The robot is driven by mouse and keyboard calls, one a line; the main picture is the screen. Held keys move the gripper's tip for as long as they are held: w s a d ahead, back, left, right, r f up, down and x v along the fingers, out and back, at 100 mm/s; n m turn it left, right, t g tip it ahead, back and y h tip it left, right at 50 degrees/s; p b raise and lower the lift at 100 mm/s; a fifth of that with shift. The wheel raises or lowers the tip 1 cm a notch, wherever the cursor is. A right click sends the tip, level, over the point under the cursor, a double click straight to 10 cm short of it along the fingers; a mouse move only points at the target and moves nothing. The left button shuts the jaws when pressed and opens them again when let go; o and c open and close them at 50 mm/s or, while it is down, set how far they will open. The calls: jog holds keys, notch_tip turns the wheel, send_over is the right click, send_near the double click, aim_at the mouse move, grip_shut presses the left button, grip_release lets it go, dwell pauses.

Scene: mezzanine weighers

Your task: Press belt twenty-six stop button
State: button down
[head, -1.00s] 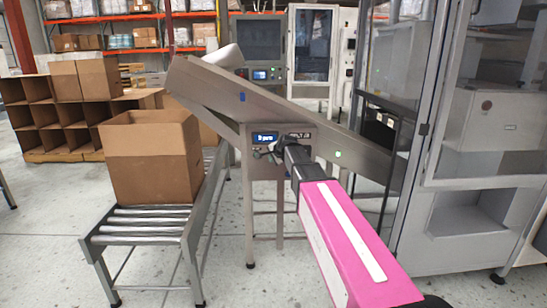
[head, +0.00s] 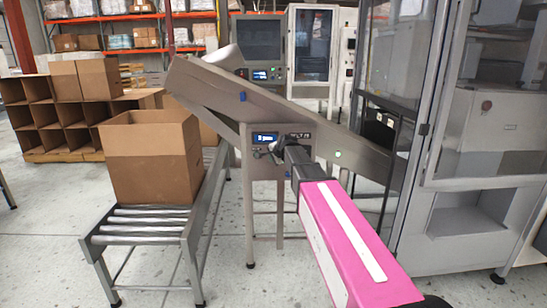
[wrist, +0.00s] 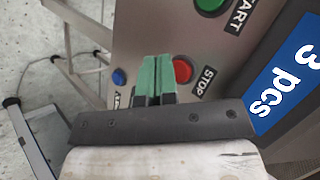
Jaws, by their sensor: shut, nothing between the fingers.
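The red stop button (wrist: 183,70) is on a grey panel (wrist: 140,30) in the wrist view, with the word STOP beside it. My gripper (wrist: 157,62) is shut and empty, its green fingertips just left of the red button, partly in front of the panel. I cannot tell whether they touch the panel. A green START button (wrist: 209,4) is above, and a blue button (wrist: 119,77) is to the left of the fingers. In the head view my gripper (head: 270,150) is at the panel under the sloping belt (head: 240,97); the buttons there are mostly hidden by it.
A blue display (wrist: 287,86) reading "3 pcs" is on the right of the wrist view. In the head view a roller conveyor (head: 140,222) with an open cardboard box (head: 150,165) stands left of the panel. A glazed machine cabinet (head: 420,200) stands at the right. Bare floor lies in front.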

jog(key=shift+w, duration=0.1)
dwell(0.4)
jog(key=shift+w, duration=0.3)
jog(key=shift+w, duration=0.45)
dwell(0.8)
jog(key=shift+s, duration=0.85)
jog(key=shift+s, duration=0.1)
jog(key=s, duration=0.4)
jog(key=shift+s, duration=0.4)
dwell(0.5)
